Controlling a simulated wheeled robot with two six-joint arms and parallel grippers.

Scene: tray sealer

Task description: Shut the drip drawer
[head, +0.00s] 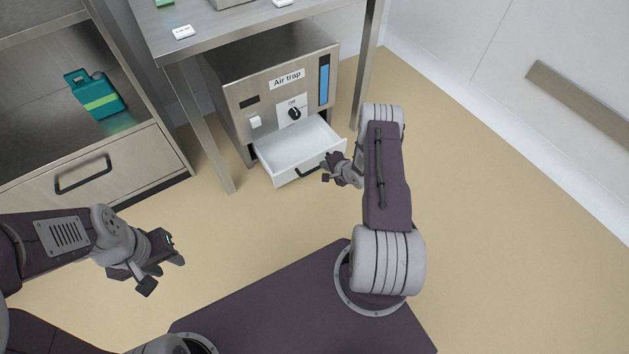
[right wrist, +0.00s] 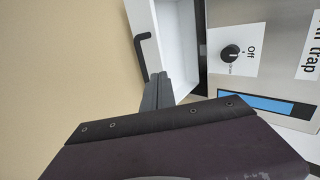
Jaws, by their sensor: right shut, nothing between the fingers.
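The drip drawer (head: 290,150) is a white open-topped tray pulled out from the bottom of the steel air trap box (head: 255,90). Its dark handle (head: 308,170) is on the front; the handle (right wrist: 141,58) also shows in the right wrist view, beside the white drawer wall (right wrist: 148,30). My right gripper (head: 326,167) is at the right part of the drawer front, close to the handle. Its fingers (right wrist: 157,86) are together and empty; whether they touch the drawer front I cannot tell. My left gripper (head: 164,273) hangs over the floor, fingers apart, empty.
The box stands under a steel table with a leg (head: 205,130) left of the drawer. A steel cabinet with a closed handled drawer (head: 85,178) and a teal container (head: 97,97) is at left. The floor (head: 250,220) before the drip drawer is clear.

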